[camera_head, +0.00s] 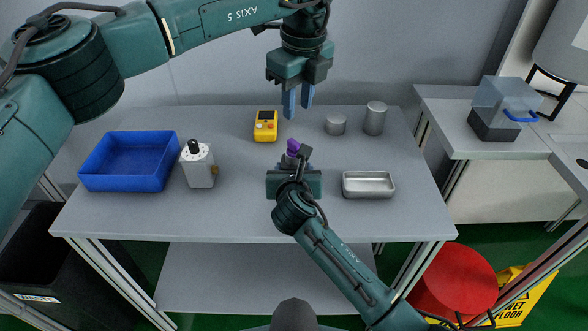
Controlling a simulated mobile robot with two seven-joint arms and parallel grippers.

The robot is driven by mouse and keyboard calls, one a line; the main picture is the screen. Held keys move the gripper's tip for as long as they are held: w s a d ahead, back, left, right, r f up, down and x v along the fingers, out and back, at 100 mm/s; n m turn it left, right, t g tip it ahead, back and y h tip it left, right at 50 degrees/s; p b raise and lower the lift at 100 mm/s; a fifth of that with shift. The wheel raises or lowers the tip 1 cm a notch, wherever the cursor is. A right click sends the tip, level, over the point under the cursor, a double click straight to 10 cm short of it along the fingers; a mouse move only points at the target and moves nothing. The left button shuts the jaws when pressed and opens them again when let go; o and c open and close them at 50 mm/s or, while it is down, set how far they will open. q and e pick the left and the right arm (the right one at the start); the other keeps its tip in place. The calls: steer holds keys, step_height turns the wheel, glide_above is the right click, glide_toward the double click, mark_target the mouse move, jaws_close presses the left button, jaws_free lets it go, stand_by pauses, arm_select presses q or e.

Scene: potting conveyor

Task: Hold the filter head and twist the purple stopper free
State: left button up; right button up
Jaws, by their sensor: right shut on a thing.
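The purple stopper (293,146) stands upright near the middle of the table, on top of the filter head (288,160). Most of the filter head is hidden by my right gripper (293,168), which reaches in from the front and is shut on it. My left gripper (298,98) hangs above and slightly behind the stopper, pointing down. Its two blue fingers are apart with nothing between them, and it touches nothing.
A blue tray (125,186) and a pale housing with a black knob (200,168) stand at left. A yellow meter (265,126) and two metal cylinders (374,118) (335,125) stand behind. A metal dish (368,194) lies at right. The table front (160,222) is clear.

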mark_target(294, 141)
arm_select(q)
steer(key=shift+m+t+y, duration=0.3)
steer(key=shift+m+y, duration=0.1)
steer(key=shift+m, duration=0.2)
steer(key=shift+w+a+f, duration=0.1)
steer(key=shift+w+f, duration=0.1)
steer(key=shift+f, duration=1.2)
steer(key=shift+w+f, duration=0.15)
steer(key=shift+f, duration=1.25)
steer(key=shift+w+a+f, duration=0.1)
steer(key=shift+w+f, duration=0.1)
steer(key=shift+f, duration=1.2)
steer(key=shift+c, duration=0.5)
jaws_close()
